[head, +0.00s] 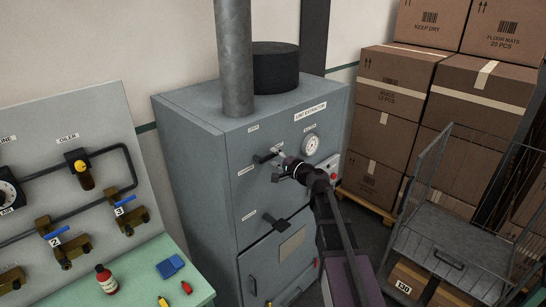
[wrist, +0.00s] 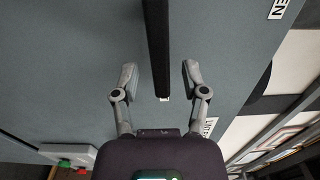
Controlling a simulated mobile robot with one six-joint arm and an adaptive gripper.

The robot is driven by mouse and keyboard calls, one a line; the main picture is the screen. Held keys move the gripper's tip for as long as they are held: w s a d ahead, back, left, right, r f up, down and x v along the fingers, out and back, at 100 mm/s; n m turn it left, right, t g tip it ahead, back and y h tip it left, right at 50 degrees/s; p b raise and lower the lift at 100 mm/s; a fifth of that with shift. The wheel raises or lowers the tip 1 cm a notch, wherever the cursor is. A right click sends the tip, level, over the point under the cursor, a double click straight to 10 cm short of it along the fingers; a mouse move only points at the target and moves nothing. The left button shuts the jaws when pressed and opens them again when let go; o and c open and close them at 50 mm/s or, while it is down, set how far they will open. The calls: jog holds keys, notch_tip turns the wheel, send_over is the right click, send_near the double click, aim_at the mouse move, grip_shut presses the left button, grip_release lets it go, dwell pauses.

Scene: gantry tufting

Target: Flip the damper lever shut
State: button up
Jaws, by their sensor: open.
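The damper lever is a dark bar (head: 263,157) on the upper front of the grey lint extractor cabinet (head: 190,150). In the wrist view the black bar (wrist: 156,45) comes down from the top edge and ends between my fingers. My gripper (head: 277,162) is at the lever in the head view. In the wrist view my gripper (wrist: 159,75) is open, with one finger on each side of the bar and a gap on both sides. My gripper and wrist hide part of the cabinet front in the head view.
A round gauge (head: 310,145) and a red button (head: 334,176) sit right of my gripper. A second dark handle (head: 271,219) is lower on the cabinet. Stacked cartons (head: 390,110) and a wire cart (head: 455,240) stand right. A valve panel (head: 60,130) stands left.

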jog(key=v, duration=1)
jog(key=shift+s+d, duration=0.2)
jog(key=shift+d, duration=0.05)
jog(key=s+a+f+n+g+h+b, duration=0.25)
jog(key=s+f+n+g+b, duration=0.2)
jog(key=f, duration=0.55)
jog(key=s+a+f+n+g+h+b, duration=0.1)
jog(key=s+a+f+n+g+b, duration=0.3)
jog(key=f, duration=0.6)
jog(key=s+d+f+n+g+h+b, duration=0.1)
jog(key=s+d+f+g+h+b, duration=0.4)
jog(key=s+d+f+h, duration=0.3)
jog(key=s+f+b, duration=0.1)
jog(key=s+f, duration=0.3)
jog(key=f, duration=0.1)
jog(key=shift+s+d+n, duration=0.25)
jog(key=shift+d+n, duration=0.1)
jog(key=shift+d, duration=0.05)
